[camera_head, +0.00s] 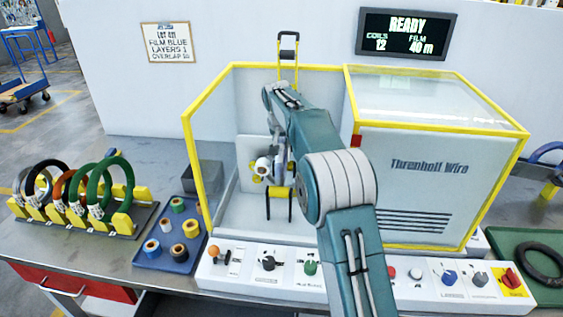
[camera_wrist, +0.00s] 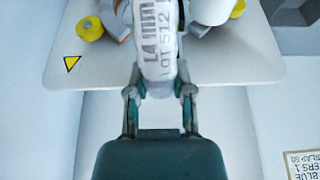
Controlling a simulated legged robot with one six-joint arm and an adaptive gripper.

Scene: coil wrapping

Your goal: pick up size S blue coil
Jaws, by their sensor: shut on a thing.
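My gripper (camera_wrist: 160,97) is shut on a rounded piece with a white printed tag (camera_wrist: 158,48) in the wrist view. The tag reads "LOT 512". The colour and full outline of the held piece are hidden. In the head view my gripper (camera_head: 277,165) is inside the yellow-framed machine, in front of its pale panel, and my arm covers part of it. A blue coil (camera_head: 548,152) shows at the far right edge, partly cut off. Grey, black, orange and green coils (camera_head: 92,190) stand in the rack (camera_head: 122,224) at the left.
A blue tray (camera_head: 150,258) holds several film rolls. A control panel (camera_head: 243,277) with knobs runs along the front. A black coil (camera_head: 545,262) lies in a green tray (camera_head: 500,238). Yellow rollers (camera_wrist: 89,28) flank the held piece.

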